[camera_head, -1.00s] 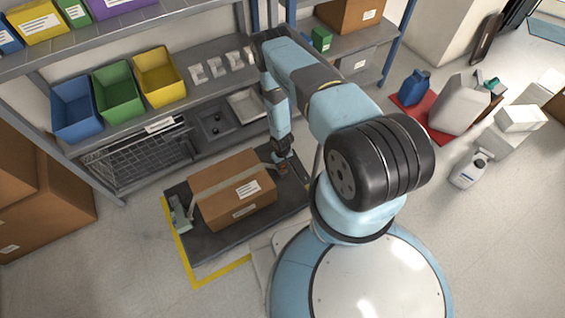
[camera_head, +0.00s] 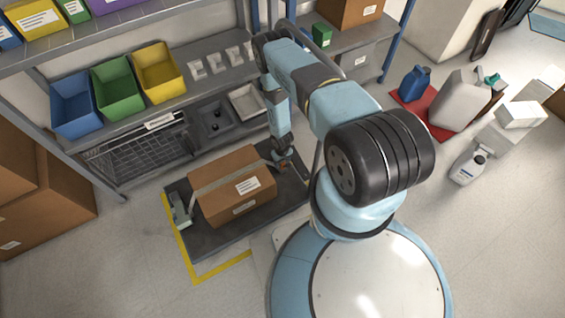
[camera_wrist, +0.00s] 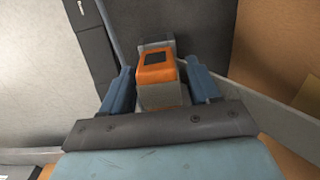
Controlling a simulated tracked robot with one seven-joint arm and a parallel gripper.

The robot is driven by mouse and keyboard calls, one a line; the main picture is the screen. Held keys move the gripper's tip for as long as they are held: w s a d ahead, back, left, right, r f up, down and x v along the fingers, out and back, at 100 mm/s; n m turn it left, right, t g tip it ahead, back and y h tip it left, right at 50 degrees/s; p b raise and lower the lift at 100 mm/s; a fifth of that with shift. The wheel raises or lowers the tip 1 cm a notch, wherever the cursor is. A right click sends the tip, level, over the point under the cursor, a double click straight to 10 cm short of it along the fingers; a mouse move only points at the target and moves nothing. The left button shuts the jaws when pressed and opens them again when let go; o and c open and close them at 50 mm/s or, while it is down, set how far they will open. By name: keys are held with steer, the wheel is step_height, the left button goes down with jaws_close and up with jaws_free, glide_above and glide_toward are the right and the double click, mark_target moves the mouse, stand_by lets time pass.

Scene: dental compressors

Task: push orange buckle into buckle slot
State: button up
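The orange buckle (camera_wrist: 157,68) has a dark window in its top and a grey lower body. In the wrist view it sits between the two blue fingers of my gripper (camera_wrist: 160,82). The fingers flank it closely, and I cannot tell whether they press on it. A grey piece (camera_wrist: 159,46) stands directly behind the buckle; whether it is the buckle slot, and how far the buckle is in, I cannot make out. In the head view my gripper (camera_head: 283,163) is low at the right end of the strapped cardboard box (camera_head: 233,188), where the buckle is too small to make out clearly.
The box rests on a dark platform (camera_head: 215,240) with a yellow floor edge. A grey strap (camera_head: 222,178) crosses the box, with a grey device (camera_head: 180,210) at its left end. Shelving with blue, green and yellow bins (camera_head: 157,77) stands behind. Bottles and jugs stand at the right.

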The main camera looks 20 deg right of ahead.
steer(key=shift+o, duration=0.7)
step_height(320, 180, up, 14)
steer(key=shift+f, duration=0.15)
steer(key=shift+s, duration=0.1)
stand_by(0.5)
